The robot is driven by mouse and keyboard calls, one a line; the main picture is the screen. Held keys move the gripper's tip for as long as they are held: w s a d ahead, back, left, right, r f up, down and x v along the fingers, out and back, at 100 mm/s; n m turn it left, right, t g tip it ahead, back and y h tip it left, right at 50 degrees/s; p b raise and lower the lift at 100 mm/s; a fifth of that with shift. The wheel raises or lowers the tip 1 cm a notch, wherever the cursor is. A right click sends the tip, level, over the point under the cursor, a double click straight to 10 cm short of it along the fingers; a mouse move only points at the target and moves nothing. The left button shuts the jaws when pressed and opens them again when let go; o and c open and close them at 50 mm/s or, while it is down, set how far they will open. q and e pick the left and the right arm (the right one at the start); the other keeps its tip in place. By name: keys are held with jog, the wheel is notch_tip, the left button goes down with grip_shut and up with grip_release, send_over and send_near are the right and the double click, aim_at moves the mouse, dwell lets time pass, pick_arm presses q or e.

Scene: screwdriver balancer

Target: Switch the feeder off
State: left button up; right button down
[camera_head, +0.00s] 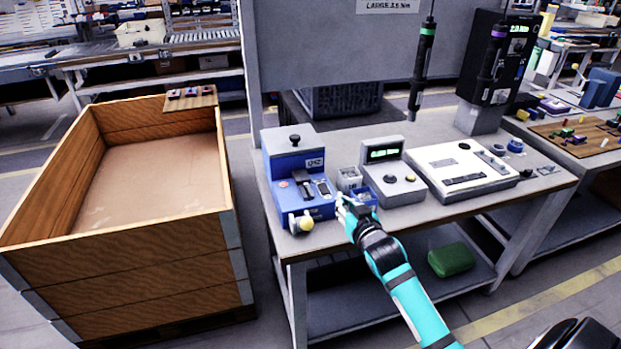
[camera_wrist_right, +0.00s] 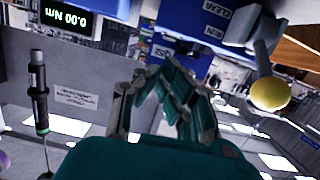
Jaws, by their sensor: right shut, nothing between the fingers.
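The feeder (camera_head: 283,160) is a blue box with a black knob on top, at the left end of the workbench. A yellow ball lever (camera_head: 305,224) sticks out low on its front. My left gripper is not in view.
A grey device with a green display (camera_head: 400,182) and a white panel unit (camera_head: 462,170) stand right of the feeder. A screwdriver (camera_head: 421,70) hangs above the bench. A large wooden crate (camera_head: 125,275) stands left. A green bag (camera_head: 451,259) lies on the lower shelf.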

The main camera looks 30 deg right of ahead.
notch_tip(320, 180, up, 3)
jog(key=w, duration=0.2)
send_over(326, 190)
jog(key=shift+f+t+p, duration=0.1)
jog(key=shift+t+p, duration=0.3)
jog(key=shift+p, duration=0.05)
notch_tip(326, 190, down, 3)
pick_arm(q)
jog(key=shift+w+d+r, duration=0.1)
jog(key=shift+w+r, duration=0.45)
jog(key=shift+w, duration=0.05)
pick_arm(e)
jog(key=shift+f, duration=0.6)
